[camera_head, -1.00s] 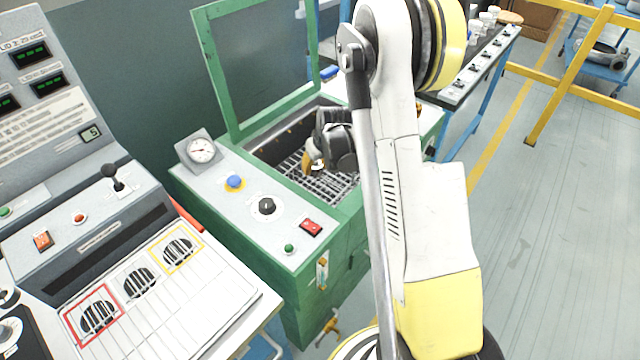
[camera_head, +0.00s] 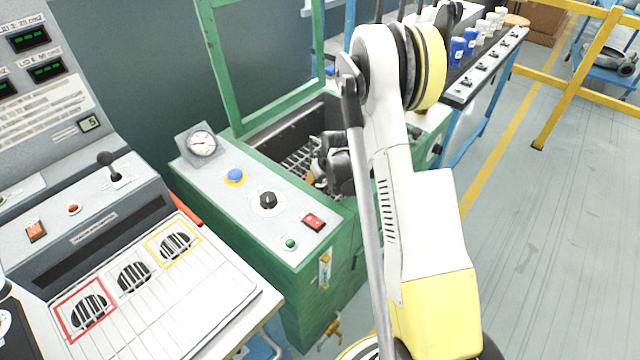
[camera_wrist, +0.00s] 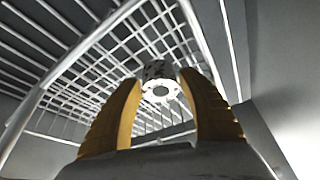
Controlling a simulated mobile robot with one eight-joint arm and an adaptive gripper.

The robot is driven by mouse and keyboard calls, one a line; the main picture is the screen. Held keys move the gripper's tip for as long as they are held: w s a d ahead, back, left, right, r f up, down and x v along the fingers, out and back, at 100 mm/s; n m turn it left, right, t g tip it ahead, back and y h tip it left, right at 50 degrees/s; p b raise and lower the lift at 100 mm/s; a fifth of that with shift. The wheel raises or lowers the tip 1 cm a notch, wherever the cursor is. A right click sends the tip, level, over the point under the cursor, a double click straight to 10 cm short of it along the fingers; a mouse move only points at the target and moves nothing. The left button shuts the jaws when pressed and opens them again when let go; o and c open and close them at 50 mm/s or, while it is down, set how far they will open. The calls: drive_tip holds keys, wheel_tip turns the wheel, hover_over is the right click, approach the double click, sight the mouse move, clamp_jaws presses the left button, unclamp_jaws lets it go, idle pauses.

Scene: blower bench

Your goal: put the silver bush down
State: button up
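The silver bush (camera_wrist: 160,88) shows in the wrist view as a short bright ring with a central hole. My gripper (camera_wrist: 161,80) has its two orange fingers on either side of it, shut on it. Behind the bush is a wire basket (camera_wrist: 75,70); I cannot tell whether the bush touches the wires. In the head view my gripper (camera_head: 318,180) is inside the open green tank (camera_head: 335,222), near its front right side, over the wire basket (camera_head: 295,160). The bush is not clearly visible there.
The tank's green-framed lid (camera_head: 265,60) stands open behind. The control panel (camera_head: 265,200) with gauge and buttons edges the tank. A tray with slots (camera_head: 150,300) is at left. A bench with blue and white cups (camera_head: 457,50) stands behind my arm.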

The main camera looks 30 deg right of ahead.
drive_tip(key=shift+r, duration=0.1)
drive_tip(key=s+a+r+p, duration=0.2)
drive_tip(key=s+r, duration=0.1)
drive_tip(key=r, duration=0.5)
drive_tip(key=s+a+r+p, duration=0.1)
drive_tip(key=s+a+r, duration=0.15)
drive_tip(key=r, duration=0.45)
drive_tip(key=s+a+r+p, duration=0.2)
drive_tip(key=s+r, duration=0.1)
drive_tip(key=r, duration=0.5)
drive_tip(key=s+a+r+t, duration=0.1)
drive_tip(key=s+a+r, duration=0.2)
drive_tip(key=s, duration=0.3)
drive_tip(key=s+a+r, duration=0.4)
drive_tip(key=s, duration=0.2)
drive_tip(key=s+a+r+t, duration=0.1)
drive_tip(key=s+a+r, duration=0.2)
drive_tip(key=s, duration=0.3)
drive_tip(key=shift+s+a+r+n+t, duration=0.2)
drive_tip(key=shift+a+r+n+t, duration=0.15)
drive_tip(key=shift+a, duration=0.3)
